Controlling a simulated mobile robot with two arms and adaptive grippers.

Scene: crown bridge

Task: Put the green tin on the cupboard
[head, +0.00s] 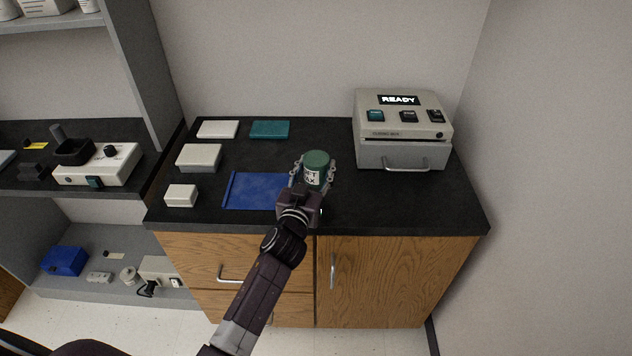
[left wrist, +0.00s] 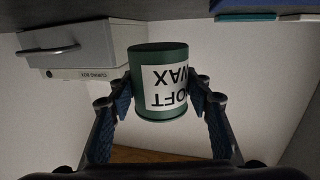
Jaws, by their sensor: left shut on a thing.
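The green tin (head: 316,163) has a white label reading "SOFT WAX". My left gripper (head: 313,178) is shut on it, with a finger on each side. In the left wrist view the tin (left wrist: 159,60) sits between the blue-padded fingers (left wrist: 160,98), and the picture is upside down. The tin appears upright over the dark top of the wooden cupboard (head: 340,215), right of the blue mat. I cannot tell whether its base touches the top. My right gripper is not in view.
A curing box (head: 402,155) with a "READY" display stands at the back right. A blue mat (head: 254,190) and several small boxes (head: 199,156) lie on the left. The cupboard top is clear right of the tin. Grey shelves (head: 145,70) stand at left.

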